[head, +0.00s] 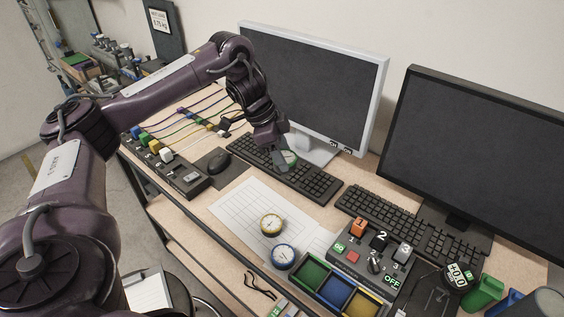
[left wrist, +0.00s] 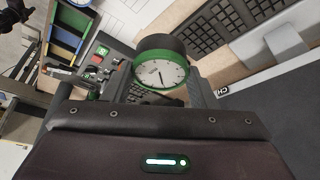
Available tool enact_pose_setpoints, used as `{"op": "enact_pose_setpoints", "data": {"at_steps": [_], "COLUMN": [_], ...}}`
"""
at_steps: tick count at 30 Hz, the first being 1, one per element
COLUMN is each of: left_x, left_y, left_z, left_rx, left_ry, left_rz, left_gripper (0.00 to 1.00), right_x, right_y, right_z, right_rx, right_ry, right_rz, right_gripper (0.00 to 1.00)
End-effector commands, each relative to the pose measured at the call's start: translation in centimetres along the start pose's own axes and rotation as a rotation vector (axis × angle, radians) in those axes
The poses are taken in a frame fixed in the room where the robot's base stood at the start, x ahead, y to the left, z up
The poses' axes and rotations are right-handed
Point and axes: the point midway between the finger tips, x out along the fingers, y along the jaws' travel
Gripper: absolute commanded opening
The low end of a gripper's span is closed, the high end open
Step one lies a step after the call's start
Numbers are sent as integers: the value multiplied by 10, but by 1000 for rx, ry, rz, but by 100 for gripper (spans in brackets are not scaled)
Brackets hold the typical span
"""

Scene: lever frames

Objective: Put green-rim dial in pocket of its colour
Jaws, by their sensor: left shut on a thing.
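The green-rim dial (left wrist: 162,71) has a white face and is held between the fingers of my left gripper (left wrist: 165,85). In the head view the dial (head: 289,158) is partly hidden by my left gripper (head: 280,155), above the left keyboard and in front of the light-framed monitor. The pocket tray has a green pocket (head: 311,272), a blue pocket (head: 335,290) and a yellow pocket (head: 361,304) side by side at the front edge. The green pocket looks empty. The tray also shows in the left wrist view (left wrist: 70,30). My right gripper is not in view.
A yellow-rim dial (head: 271,224) and a blue-rim dial (head: 284,257) lie on or beside the paper sheet (head: 237,208). A switch box (head: 372,255) stands right behind the pockets. Two monitors (head: 315,85) and keyboards (head: 285,168) fill the back.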

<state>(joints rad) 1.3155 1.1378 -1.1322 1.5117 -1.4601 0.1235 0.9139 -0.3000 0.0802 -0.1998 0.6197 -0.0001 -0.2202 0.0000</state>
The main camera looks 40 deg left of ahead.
Motion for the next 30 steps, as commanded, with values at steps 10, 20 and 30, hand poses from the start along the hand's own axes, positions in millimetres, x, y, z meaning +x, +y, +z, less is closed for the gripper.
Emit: {"op": "enact_pose_setpoints", "data": {"at_steps": [10,20,30], "left_x": [-14,1,9], "left_y": [10,126,198], "left_z": [-14,-68,-79], "left_rx": [23,241,361], "left_ry": [-1,-8,-1], "left_rz": [11,105,153], "left_gripper": [27,27,27], "right_x": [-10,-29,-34], "right_y": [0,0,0], "right_z": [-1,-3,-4], "right_rx": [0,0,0], "right_ry": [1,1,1], "right_rz": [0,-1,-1], "right_gripper": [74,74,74]}}
